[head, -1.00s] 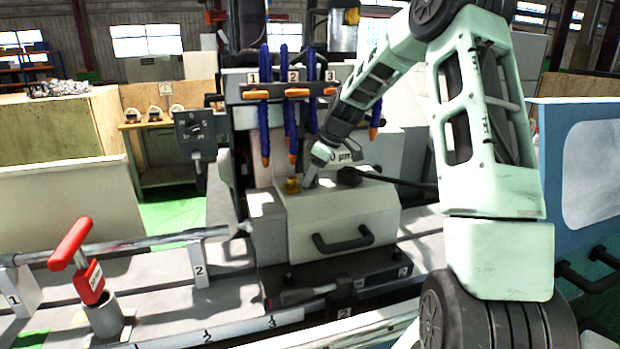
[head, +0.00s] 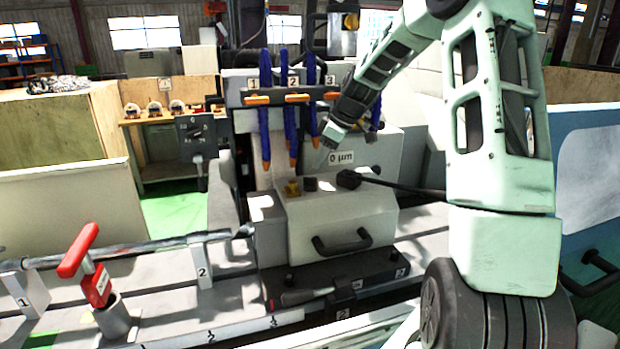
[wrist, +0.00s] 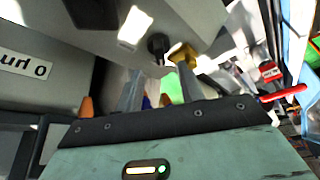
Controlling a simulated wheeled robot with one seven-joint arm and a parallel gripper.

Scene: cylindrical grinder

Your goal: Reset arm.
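My gripper (head: 329,148) is in the air above the box-shaped grinder housing (head: 335,222), in front of the "0 µm" label (head: 341,158). In the wrist view its two grey fingers (wrist: 158,84) stand apart with nothing seen between them but background. On top of the housing are a yellow knob (head: 292,187), a dark square button (head: 310,184) and a black plug (head: 348,179) with a cable. The yellow knob (wrist: 183,54) also shows beyond the fingers in the wrist view. My gripper touches none of them.
Blue coolant hoses with orange tips (head: 291,130), numbered 1 to 3, hang close left of my gripper. A red-handled tool (head: 90,268) stands in a grey holder at left. A blue panel (head: 585,175) stands at right. Air above the left machine bed is free.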

